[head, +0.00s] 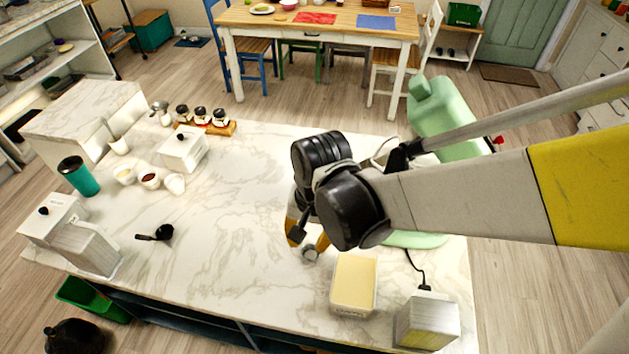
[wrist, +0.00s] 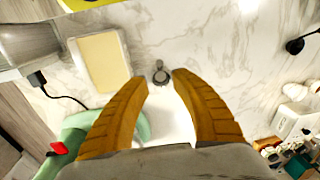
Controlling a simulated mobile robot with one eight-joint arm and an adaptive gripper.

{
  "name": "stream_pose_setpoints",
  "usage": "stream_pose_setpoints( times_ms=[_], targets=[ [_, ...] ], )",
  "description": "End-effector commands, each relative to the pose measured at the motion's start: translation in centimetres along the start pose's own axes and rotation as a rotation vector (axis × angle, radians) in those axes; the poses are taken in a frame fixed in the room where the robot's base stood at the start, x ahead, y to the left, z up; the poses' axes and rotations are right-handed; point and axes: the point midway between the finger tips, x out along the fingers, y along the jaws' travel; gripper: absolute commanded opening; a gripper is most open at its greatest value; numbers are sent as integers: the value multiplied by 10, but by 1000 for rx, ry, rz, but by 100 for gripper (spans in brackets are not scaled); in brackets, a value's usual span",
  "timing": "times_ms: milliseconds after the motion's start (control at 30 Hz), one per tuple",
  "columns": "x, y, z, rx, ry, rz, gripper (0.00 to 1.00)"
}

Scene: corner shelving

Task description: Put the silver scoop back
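The small silver scoop (head: 310,253) lies on the marble counter, left of a white tub (head: 354,306) with pale yellow contents. In the wrist view the scoop (wrist: 161,75) shows its round end nearest my gripper, with a short handle pointing away. My gripper (head: 308,239) points down over the counter by the scoop; its orange fingers are apart and empty. In the wrist view the gripper (wrist: 159,80) has the scoop ahead between its fingertips, not gripped. The exact height gap is hard to tell.
A black scoop (head: 163,233) lies at the left on clear counter. A green stand mixer (head: 447,112) is partly hidden by my arm. A grey-white box-shaped appliance (head: 428,320) with a black cord is at the front right. Lidded canisters (head: 184,150), cups and jars (head: 201,117) stand left and back.

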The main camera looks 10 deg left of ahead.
Motion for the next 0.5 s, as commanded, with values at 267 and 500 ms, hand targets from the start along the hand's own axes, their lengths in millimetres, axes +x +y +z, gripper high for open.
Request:
stream_pose_setpoints(
  times_ms=[267, 500],
  targets=[
    [-41, 0, 0, -1, 0, 0, 30],
    [-54, 13, -5, 2, 26, -11, 30]
  ],
)
